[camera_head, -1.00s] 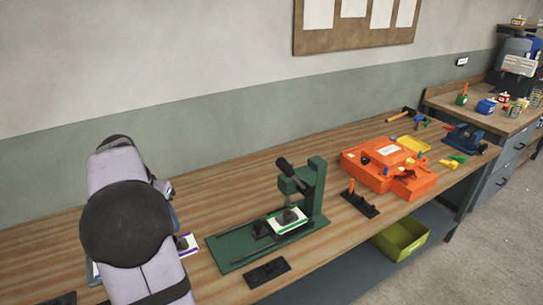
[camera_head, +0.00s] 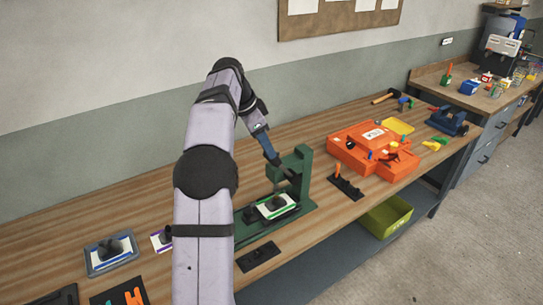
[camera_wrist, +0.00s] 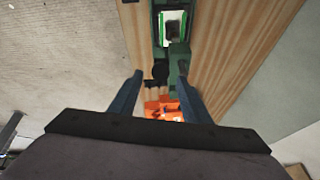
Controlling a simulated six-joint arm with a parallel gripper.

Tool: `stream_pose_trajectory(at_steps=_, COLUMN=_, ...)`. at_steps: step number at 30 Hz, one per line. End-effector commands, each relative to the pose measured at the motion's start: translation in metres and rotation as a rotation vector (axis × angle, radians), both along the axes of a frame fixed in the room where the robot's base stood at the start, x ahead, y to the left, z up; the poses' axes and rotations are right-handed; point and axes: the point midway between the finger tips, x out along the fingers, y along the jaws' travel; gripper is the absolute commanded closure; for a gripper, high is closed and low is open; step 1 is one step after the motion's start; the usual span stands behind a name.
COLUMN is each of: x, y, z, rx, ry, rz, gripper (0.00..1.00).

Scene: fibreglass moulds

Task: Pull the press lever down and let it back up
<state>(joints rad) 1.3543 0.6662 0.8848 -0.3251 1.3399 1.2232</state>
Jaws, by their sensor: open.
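The green press (camera_head: 304,167) stands on the wooden bench, its column to the right and its base running left. A white card with a green edge (camera_head: 272,206), with a dark piece on it, lies on the base. My gripper (camera_head: 273,158) is open at the top of the press, where the lever is mostly hidden in the head view. In the wrist view a dark round end, apparently the lever's handle (camera_wrist: 160,71), shows between the spread fingers of my gripper (camera_wrist: 160,76). I cannot tell whether a finger touches it.
An orange mould box (camera_head: 372,150) stands right of the press, with a small black rack (camera_head: 345,188) in front. A black plate (camera_head: 258,257) lies before the press. A blue-grey tray (camera_head: 111,253) and a purple-edged card (camera_head: 161,241) are at left.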

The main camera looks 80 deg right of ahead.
Motion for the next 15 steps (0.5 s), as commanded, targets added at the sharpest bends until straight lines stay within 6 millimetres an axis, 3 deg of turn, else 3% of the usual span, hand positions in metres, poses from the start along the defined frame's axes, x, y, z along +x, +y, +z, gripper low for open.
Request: stream_pose_trajectory(at_steps=15, x=-0.015, y=-0.017, z=-0.053, rx=0.003, ry=0.001, rz=0.001, gripper=0.57)
